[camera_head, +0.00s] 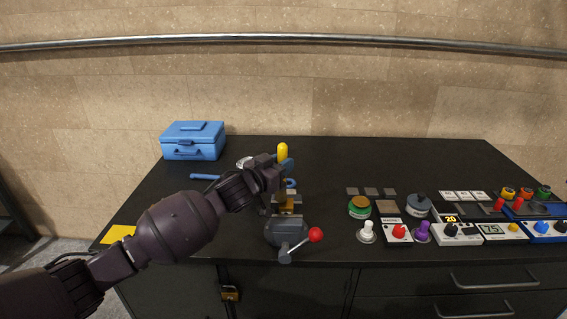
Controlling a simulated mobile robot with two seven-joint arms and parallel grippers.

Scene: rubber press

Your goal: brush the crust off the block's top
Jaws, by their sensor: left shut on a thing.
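A grey vise (287,231) with a red-knobbed lever stands at the front edge of the dark bench, left of centre. A small block (287,203) with a yellowish-brown top sits in its jaws; its top is partly covered, so I cannot tell how much crust is on it. My left gripper (280,178) is just above and behind the block. It is shut on an upright tool with a yellow handle (282,151), which looks like the brush. The gripper hides most of its lower part, so I cannot tell whether it touches the block. My right gripper is not in view.
A blue toolbox (193,140) stands at the back left. A yellow pad (118,233) lies front left. The back right is clear.

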